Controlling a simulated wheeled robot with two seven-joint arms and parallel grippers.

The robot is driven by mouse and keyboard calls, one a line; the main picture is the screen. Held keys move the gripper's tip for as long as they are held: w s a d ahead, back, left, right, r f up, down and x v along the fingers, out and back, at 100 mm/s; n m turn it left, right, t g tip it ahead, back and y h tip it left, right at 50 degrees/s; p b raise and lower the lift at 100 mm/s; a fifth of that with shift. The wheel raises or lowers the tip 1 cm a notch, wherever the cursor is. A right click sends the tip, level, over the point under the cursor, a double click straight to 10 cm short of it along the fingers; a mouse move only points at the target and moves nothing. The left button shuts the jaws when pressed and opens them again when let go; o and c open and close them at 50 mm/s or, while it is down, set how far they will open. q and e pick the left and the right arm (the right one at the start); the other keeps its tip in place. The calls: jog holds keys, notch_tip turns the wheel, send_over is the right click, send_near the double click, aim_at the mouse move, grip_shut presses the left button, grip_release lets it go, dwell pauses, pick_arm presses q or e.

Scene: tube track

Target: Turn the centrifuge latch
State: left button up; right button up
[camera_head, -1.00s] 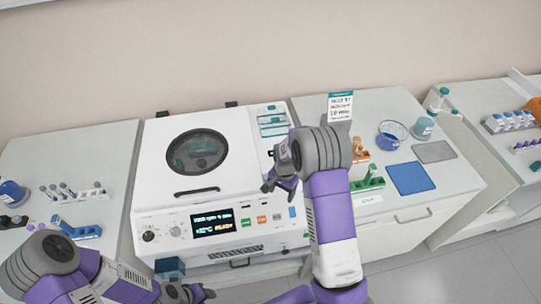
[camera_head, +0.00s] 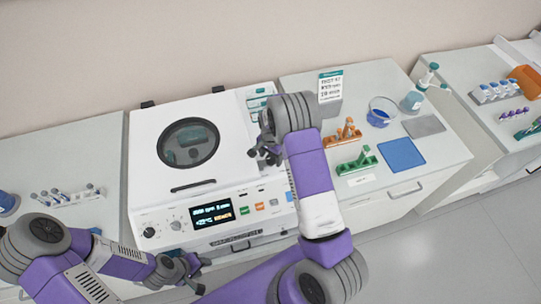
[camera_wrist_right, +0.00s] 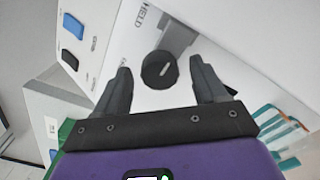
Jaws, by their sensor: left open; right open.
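The white centrifuge (camera_head: 150,180) stands in the middle of the head view, its lid with a round dark window (camera_head: 188,145) down. The latch, a round black knob with a light mark (camera_wrist_right: 159,69), shows in the right wrist view on a white surface. My right gripper (camera_head: 260,154) is over the right part of the centrifuge and hides the latch in the head view. In the right wrist view its open fingers (camera_wrist_right: 161,75) appear on either side of the knob; I cannot tell whether they touch it. My left gripper (camera_head: 192,272) is open and empty before the front panel.
A lit display (camera_head: 212,215) and buttons are on the front panel. To the right are an orange rack (camera_head: 342,140), a green rack (camera_head: 357,165), a blue mat (camera_head: 402,155) and a bottle (camera_head: 413,100). Small tubes (camera_head: 65,195) stand at the left.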

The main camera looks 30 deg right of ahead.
jog(key=shift+s, duration=0.1)
jog(key=c, duration=1.1)
jog(key=shift+o, duration=0.2)
